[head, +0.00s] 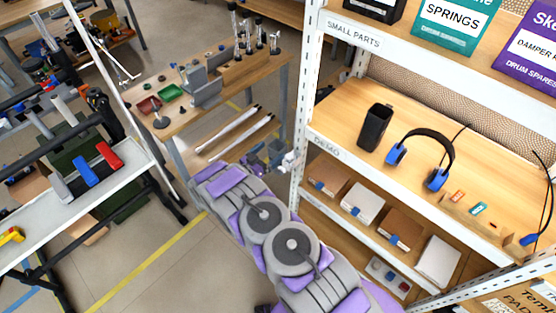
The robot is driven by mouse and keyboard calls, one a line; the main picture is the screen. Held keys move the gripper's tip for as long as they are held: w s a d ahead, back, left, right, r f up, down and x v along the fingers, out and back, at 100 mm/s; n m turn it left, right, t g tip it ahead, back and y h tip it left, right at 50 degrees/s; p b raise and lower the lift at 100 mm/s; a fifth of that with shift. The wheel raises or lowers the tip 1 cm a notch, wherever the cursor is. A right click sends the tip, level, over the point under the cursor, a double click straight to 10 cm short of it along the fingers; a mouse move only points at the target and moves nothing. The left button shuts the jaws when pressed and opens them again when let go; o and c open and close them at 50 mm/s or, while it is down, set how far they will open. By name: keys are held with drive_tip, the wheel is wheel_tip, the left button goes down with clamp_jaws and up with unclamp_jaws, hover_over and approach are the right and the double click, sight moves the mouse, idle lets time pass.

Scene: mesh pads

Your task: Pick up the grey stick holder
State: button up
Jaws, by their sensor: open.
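A dark, tall, open-topped box-shaped holder (375,127) stands upright on the middle wooden shelf of the white rack. It looks near black rather than light grey, and it appears empty. It is the only thing here that looks like a stick holder on this shelf. My grey and purple arm (280,235) reaches from the bottom right up toward the middle left, in front of the rack and below the holder's level. Nothing of mine touches the holder.
Blue and black headphones (428,158) stand right of the holder. The rack's white post (306,100) rises left of it, and a labelled upper shelf (365,38) hangs above. Small boxes (362,200) lie on the shelf below. A workbench (215,100) stands behind, a cluttered rack at left.

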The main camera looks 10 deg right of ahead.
sight(282, 142)
drive_tip(key=b+x, duration=0.1)
drive_tip(key=x, duration=0.4)
drive_tip(key=shift+w+d+f, duration=0.1)
drive_tip(key=shift+w+f, duration=0.05)
drive_tip(key=shift+w, duration=0.05)
drive_tip(key=shift+a, duration=0.25)
drive_tip(key=c, duration=0.4)
drive_tip(key=shift+d, duration=0.1)
drive_tip(key=c, duration=1.2)
